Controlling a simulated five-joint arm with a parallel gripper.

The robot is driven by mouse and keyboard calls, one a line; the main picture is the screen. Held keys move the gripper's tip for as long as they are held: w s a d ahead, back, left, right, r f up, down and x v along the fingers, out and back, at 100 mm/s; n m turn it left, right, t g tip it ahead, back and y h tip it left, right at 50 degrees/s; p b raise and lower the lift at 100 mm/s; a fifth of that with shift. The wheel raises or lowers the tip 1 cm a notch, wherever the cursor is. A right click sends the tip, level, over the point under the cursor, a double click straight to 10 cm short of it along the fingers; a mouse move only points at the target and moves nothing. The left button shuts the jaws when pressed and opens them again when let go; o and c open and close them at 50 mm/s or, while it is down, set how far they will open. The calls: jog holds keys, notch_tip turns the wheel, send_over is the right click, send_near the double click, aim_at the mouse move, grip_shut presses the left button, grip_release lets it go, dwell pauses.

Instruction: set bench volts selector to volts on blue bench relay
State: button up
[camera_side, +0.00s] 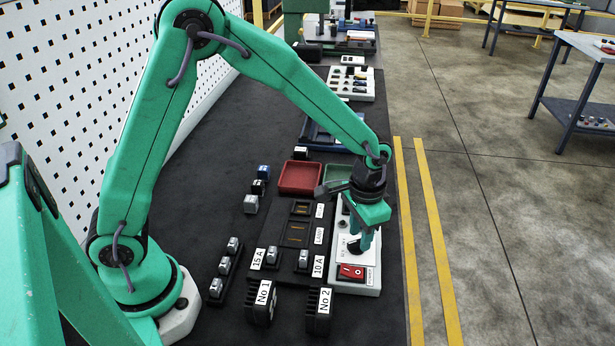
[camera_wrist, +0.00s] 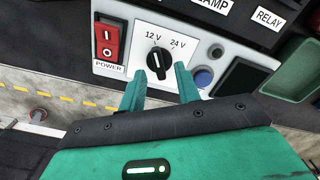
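The volts selector (camera_wrist: 159,61) is a black knob with a white pointer on the white bench panel (camera_wrist: 140,80), between the printed 12 V and 24 V marks. Its pointer looks roughly upright between them; I cannot tell an exact setting. My gripper (camera_wrist: 160,75) is open, its two green fingertips just below and either side of the knob; I cannot tell whether they touch it. A small blue block (camera_side: 264,171), perhaps the blue relay, stands on the dark bench left of the red tray.
A red power switch (camera_side: 351,272) sits at the panel's near end. A black slotted board (camera_side: 283,245) adjoins the panel on the left. Red tray (camera_side: 299,178) and green tray (camera_side: 337,172) are behind. Black blocks No 1 (camera_side: 262,300) and No 2 (camera_side: 319,308) stand in front.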

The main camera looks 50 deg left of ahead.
jog(key=shift+f, duration=0.65)
grip_shut()
jog(key=shift+m, duration=0.4)
jog(key=m, duration=0.5)
jog(key=shift+d, duration=0.1)
jog(key=m, duration=0.6)
jog(key=shift+s+d, duration=0.1)
